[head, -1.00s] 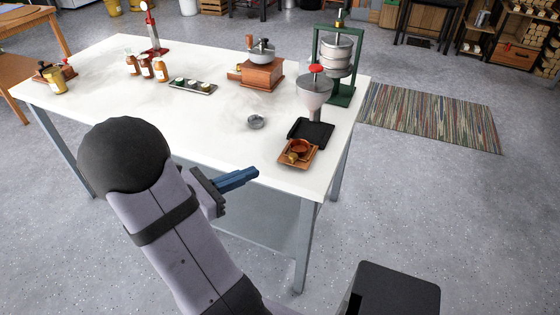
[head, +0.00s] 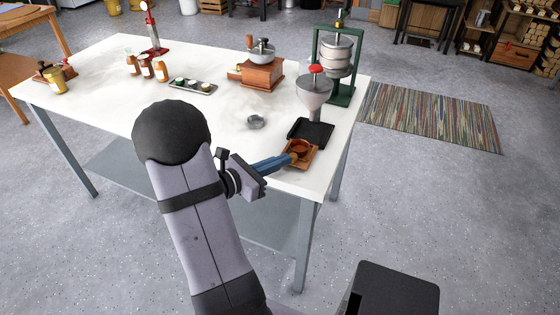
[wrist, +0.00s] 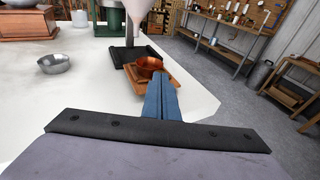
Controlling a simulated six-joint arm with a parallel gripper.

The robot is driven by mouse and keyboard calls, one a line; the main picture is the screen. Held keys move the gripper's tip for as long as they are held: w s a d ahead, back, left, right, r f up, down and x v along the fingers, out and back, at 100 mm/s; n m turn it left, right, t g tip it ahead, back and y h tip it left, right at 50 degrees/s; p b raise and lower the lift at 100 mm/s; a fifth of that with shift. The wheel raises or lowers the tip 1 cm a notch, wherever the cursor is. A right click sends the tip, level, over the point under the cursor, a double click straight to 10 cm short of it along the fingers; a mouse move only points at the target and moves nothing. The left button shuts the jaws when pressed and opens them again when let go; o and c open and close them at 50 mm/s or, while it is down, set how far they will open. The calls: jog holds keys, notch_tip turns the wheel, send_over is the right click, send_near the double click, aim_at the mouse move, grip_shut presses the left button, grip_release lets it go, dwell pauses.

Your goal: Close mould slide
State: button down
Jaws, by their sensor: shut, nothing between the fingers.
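The mould slide appears as a brown wooden tray (head: 307,162) at the near right corner of the white table, pulled out in front of a black base (head: 311,131). A round copper-coloured mould (head: 301,147) sits on it; both also show in the wrist view, the tray (wrist: 139,93) and the mould (wrist: 149,64). A metal funnel with a red top (head: 315,90) stands over the black base. My gripper (head: 288,159) is shut and empty, its blue fingers at the tray's near side. The fingers (wrist: 158,75) hide the front knob and any contact.
A small grey metal dish (head: 256,122) lies left of the tray. A green-framed press (head: 338,60) stands behind the funnel, and a wooden grinder (head: 262,74) farther back. The table's front edge is below my fingers.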

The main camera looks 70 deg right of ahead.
aim_at(293, 142)
jog(key=d+b, duration=0.1)
jog(key=d, duration=0.9)
jog(key=shift+a, duration=0.1)
jog(key=v, duration=1.3)
jog(key=shift+w+a, duration=0.2)
jog(key=shift+a, duration=0.2)
